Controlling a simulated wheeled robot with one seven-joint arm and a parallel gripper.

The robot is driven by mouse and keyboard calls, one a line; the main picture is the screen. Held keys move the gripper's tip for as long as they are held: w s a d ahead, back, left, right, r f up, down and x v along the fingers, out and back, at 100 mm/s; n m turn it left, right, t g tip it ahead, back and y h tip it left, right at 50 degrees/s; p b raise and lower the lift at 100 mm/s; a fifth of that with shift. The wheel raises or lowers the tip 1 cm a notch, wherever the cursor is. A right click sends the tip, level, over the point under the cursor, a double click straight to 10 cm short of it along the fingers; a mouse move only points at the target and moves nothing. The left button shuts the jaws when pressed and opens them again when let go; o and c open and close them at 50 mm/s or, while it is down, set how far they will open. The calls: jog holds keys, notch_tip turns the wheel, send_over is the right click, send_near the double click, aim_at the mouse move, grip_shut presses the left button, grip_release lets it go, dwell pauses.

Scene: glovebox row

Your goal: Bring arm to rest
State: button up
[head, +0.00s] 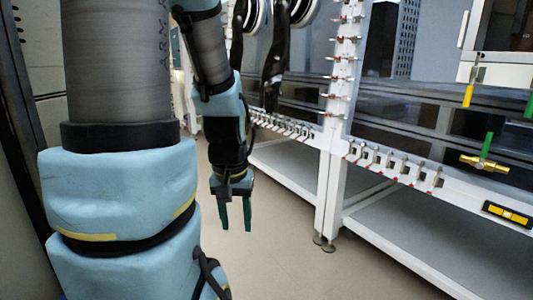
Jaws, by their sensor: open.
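My gripper (235,228) hangs below my light blue and black arm in the head view. Its two dark green fingers point down and stand apart, with nothing between them. It is over the bare floor of the aisle, left of the white bench frame (330,175) and not touching it. The upper part of my arm runs out of the picture at the top.
The glovebox row stands on the right, with a white post and a rail of valves (395,165). A brass valve with a green handle (485,160) sticks out at right. Black gloves (275,75) hang at top. The floor (290,265) is clear.

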notch_tip(320, 180, up, 29)
jog(key=p, duration=2.6)
